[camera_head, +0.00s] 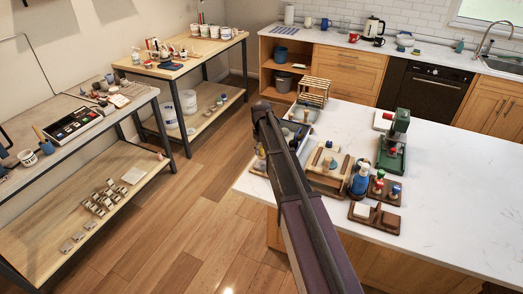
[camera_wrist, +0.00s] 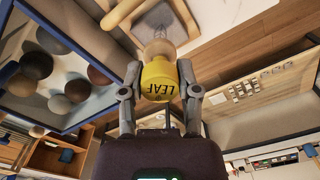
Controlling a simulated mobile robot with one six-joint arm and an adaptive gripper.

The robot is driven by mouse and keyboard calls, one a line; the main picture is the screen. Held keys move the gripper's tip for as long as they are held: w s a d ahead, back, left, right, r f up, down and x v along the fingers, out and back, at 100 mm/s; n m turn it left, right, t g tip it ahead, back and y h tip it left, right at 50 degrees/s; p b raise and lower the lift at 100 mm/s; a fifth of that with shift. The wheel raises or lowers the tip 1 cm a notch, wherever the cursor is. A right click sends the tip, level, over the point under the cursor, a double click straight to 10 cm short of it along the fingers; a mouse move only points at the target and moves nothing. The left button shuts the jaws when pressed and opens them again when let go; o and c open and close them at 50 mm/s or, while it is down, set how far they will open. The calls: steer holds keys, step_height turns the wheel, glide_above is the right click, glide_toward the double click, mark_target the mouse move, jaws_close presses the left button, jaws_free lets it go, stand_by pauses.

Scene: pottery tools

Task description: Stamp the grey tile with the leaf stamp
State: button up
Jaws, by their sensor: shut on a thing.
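My gripper (camera_wrist: 160,84) is shut on the leaf stamp (camera_wrist: 157,80), a yellow-capped piece marked LEAF with a pale wooden part beyond the cap. Both fingers press on its sides. In the wrist view, what looks like the grey tile (camera_wrist: 165,18) lies partly cut off at the top, on a pale surface within a wooden frame; the stamp appears apart from it. In the head view, the wooden frame (camera_head: 327,183) stands on the white counter, just right of my arm. My arm hides the gripper and stamp there.
A blue-rimmed tray (camera_wrist: 88,108) of several clay balls lies beside the frame. A blue bottle (camera_head: 360,180), small stamps and a green press (camera_head: 393,145) stand to the right on the counter (camera_head: 450,190), whose right part is clear. Shelved work tables line the left wall.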

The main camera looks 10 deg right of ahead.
steer(key=shift+r+p, duration=0.95)
steer(key=shift+r, duration=0.2)
steer(key=shift+r, duration=0.1)
step_height(320, 180, up, 3)
steer(key=p, duration=0.3)
stand_by(0.4)
